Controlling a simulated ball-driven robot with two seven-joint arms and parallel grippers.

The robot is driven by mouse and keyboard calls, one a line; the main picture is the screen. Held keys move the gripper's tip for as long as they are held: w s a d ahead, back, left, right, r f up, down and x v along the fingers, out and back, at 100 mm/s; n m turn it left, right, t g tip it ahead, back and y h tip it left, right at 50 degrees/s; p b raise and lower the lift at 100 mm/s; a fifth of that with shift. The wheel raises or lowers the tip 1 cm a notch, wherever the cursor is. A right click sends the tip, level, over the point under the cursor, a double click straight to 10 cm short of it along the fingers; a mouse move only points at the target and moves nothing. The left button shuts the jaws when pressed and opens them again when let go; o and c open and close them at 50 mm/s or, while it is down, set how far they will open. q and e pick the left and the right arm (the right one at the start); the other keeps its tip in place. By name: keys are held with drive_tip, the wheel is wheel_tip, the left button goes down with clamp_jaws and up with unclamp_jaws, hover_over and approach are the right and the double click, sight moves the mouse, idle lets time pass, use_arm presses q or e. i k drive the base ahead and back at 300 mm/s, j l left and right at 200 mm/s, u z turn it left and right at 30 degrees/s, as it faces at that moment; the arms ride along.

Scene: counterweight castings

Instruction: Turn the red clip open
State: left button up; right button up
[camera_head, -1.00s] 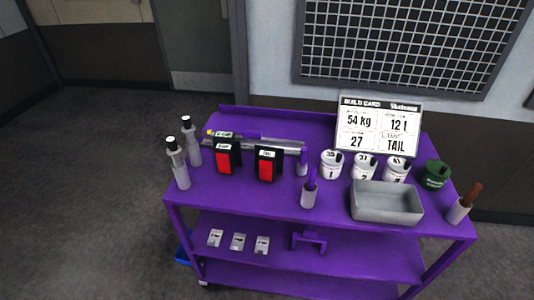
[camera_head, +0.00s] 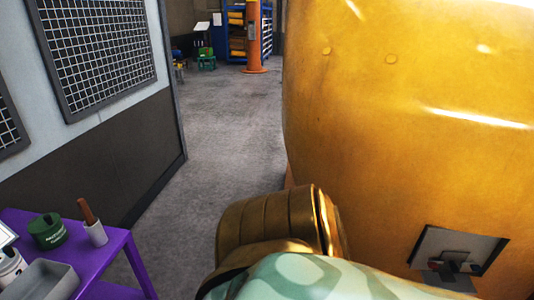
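I cannot make out a red clip for certain in this view. A large glossy yellow casting (camera_head: 400,120) fills the right side. Low on it is a dark recess with a grey panel (camera_head: 462,249), holding a small dark fitting (camera_head: 455,265). A reddish tint shows at the fitting, but it is too small to tell whether it is the clip or how it is turned. Neither gripper is in view.
The purple trolley's (camera_head: 105,259) corner is at lower left, with a green pot (camera_head: 47,231), a brown-handled tool in a white cup (camera_head: 95,233) and a grey tray (camera_head: 48,281). Open floor (camera_head: 215,120) leads back to an orange post (camera_head: 253,40) and blue shelving (camera_head: 235,22).

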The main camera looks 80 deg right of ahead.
sight(432, 265)
drive_tip(key=z, duration=2.9)
